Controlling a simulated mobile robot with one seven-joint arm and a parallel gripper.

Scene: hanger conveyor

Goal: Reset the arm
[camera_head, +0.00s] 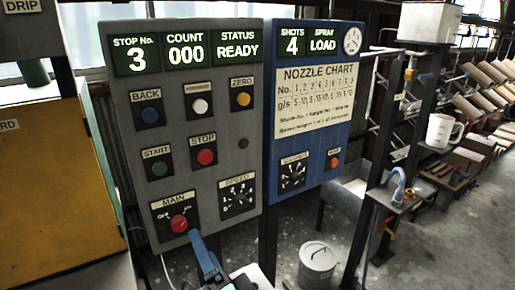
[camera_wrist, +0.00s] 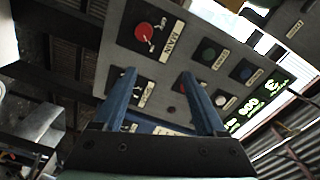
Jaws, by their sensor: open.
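My gripper (camera_head: 205,258) is at the bottom of the head view, just below the red MAIN switch (camera_head: 179,223) on the grey control panel (camera_head: 225,100). Its blue fingers stand apart with nothing between them in the wrist view (camera_wrist: 160,85). The wrist view also shows the red MAIN switch (camera_wrist: 144,33), ahead of the fingers. I cannot tell whether a fingertip touches the panel. The grey panel's displays read stop No. 3, count 000 and status READY.
A blue panel (camera_head: 320,160) with a nozzle chart (camera_head: 314,98) adjoins on the right. A lidded bucket (camera_head: 318,262) stands on the floor. A white jug (camera_head: 440,131) and slanted racks (camera_head: 490,85) are at right. A yellow cabinet (camera_head: 55,190) is at left.

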